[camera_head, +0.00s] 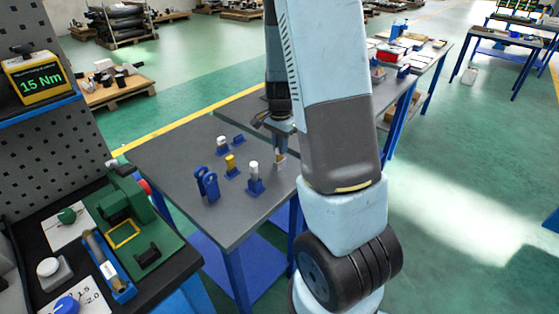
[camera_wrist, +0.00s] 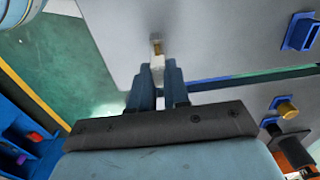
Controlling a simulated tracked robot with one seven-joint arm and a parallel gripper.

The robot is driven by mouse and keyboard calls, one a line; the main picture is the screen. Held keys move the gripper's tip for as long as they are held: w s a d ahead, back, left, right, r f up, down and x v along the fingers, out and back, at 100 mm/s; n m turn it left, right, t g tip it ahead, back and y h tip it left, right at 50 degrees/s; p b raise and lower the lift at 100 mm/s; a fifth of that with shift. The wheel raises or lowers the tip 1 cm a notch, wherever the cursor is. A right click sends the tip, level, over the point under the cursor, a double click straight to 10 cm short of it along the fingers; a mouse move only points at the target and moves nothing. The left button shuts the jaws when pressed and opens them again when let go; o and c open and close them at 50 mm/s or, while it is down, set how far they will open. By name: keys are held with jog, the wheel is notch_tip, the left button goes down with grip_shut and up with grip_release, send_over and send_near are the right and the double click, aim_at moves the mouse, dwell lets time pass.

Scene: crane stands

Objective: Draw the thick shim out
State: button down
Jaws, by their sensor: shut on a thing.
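My gripper (camera_head: 279,153) is over the right part of the grey table (camera_head: 185,165). In the wrist view my gripper (camera_wrist: 158,80) is shut on a small pale piece (camera_wrist: 157,62) with a brass-coloured end (camera_wrist: 157,48). The piece also shows below my gripper in the head view (camera_head: 280,162). Its lower end is close to the table top; I cannot tell whether it touches. I cannot tell from its face whether it is the thick shim.
Blue stands hold a yellow piece (camera_head: 231,163) and white-topped pieces (camera_head: 254,169) (camera_head: 222,143). A blue forked stand (camera_head: 207,184) is near the front edge. A low blue holder (camera_head: 238,139) looks empty. A green fixture (camera_head: 124,203) is on the dark bench at left.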

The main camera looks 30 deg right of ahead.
jog(key=shift+r, duration=1.85)
